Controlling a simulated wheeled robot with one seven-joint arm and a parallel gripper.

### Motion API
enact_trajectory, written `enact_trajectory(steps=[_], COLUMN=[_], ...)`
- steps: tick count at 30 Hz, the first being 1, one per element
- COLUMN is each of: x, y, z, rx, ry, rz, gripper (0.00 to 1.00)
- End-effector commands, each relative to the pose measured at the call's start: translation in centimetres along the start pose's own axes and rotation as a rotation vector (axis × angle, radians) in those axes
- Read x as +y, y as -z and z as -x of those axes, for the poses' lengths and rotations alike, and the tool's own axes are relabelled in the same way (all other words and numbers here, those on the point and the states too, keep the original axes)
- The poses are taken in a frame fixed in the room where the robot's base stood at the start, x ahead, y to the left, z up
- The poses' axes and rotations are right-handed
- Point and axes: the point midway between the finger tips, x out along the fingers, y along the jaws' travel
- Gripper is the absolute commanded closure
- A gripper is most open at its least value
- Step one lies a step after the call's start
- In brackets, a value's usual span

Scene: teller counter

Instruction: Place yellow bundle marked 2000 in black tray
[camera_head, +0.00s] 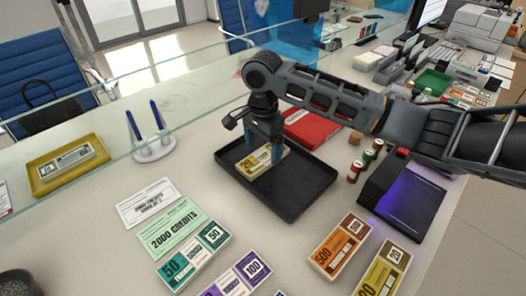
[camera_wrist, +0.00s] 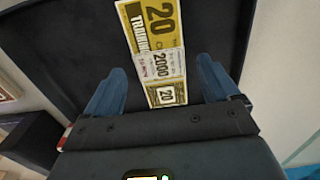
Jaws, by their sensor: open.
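The yellow bundle (camera_head: 270,164) marked 20 lies in the back left part of the black tray (camera_head: 296,192). In the wrist view the bundle (camera_wrist: 150,35) shows a white band reading 2000, and dark tray floor (camera_wrist: 75,45) surrounds it. My gripper (camera_head: 265,152) is over the tray, pointing down at the bundle. Its two blue fingers stand apart on either side of the bundle in the wrist view (camera_wrist: 161,75), with gaps on both sides. The gripper is open and partly hides the bundle in the head view.
A red box (camera_head: 309,127) stands behind the tray. Several small stamps (camera_head: 355,172) and a dark pad (camera_head: 405,200) are to the right. Orange (camera_head: 340,244) and yellow-brown (camera_head: 382,272) bundles lie in front. A glass screen, pen stand (camera_head: 153,148) and yellow tray (camera_head: 42,189) are left.

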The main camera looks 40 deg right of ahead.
Motion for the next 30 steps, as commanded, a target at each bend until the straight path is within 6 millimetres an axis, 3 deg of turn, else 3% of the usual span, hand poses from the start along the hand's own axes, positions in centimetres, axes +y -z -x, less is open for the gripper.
enact_trajectory(steps=[9,15,30], x=[-0.1,0.0,0.0], y=[-0.1,-0.1,0.0], z=[6.6,9.2,9.9], rx=[-0.001,-0.001,0.0], ry=[0.002,0.001,0.0], rz=[0.002,0.002,0.001], gripper=[0.11,0.11,0.11])
